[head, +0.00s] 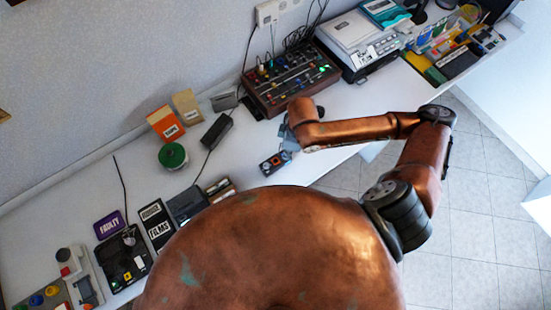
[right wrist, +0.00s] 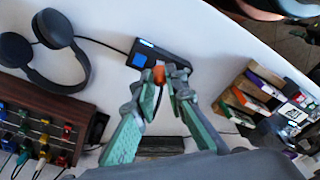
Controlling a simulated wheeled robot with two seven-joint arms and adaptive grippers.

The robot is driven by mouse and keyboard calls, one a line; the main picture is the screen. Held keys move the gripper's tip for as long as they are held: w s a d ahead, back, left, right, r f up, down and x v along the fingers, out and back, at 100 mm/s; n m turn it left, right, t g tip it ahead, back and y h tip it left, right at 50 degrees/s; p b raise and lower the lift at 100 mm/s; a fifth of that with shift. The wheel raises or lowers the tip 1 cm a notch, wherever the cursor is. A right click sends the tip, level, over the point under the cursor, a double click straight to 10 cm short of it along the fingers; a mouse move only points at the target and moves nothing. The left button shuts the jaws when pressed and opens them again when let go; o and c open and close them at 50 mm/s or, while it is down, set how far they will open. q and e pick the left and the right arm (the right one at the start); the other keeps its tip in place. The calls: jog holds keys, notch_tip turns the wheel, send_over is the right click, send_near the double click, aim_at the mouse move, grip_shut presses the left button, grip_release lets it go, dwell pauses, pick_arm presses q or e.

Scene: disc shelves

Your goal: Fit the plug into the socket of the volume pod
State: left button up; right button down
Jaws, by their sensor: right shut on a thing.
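The volume pod (head: 270,163) is a small dark box with blue patches on the white table, below my right gripper (head: 288,146) in the head view. In the right wrist view the pod (right wrist: 172,52) lies just beyond the fingertips, with a lit blue strip and a blue square. My right gripper (right wrist: 160,88) is shut on a small orange piece, apparently the plug (right wrist: 159,75). The plug's front overlaps the pod's near edge; I cannot tell whether it is inside the socket, which is hidden. My left gripper is not in view.
Black headphones (right wrist: 58,50) lie left of the pod in the wrist view, with a cable (right wrist: 105,44) running toward it. A mixer (head: 290,80) stands behind my right arm. A green spool (head: 173,156) and a black adapter (head: 217,131) lie left of the pod.

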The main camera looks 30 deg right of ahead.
jog(key=w+a+f, duration=0.1)
jog(key=f, duration=0.2)
jog(key=w+f+b, duration=0.1)
jog(key=f, duration=0.1)
jog(key=w+a+f, duration=0.1)
jog(key=f, duration=0.2)
jog(key=shift+w+a+f, duration=0.15)
jog(key=shift+a+f, duration=0.15)
jog(key=c, duration=2)
grip_release()
jog(key=shift+o, duration=0.2)
jog(key=shift+r, duration=0.2)
notch_tip(320, 180, up, 12)
jog(key=s+d+p, duration=0.1)
jog(key=p, duration=0.1)
jog(key=shift+f, duration=0.15)
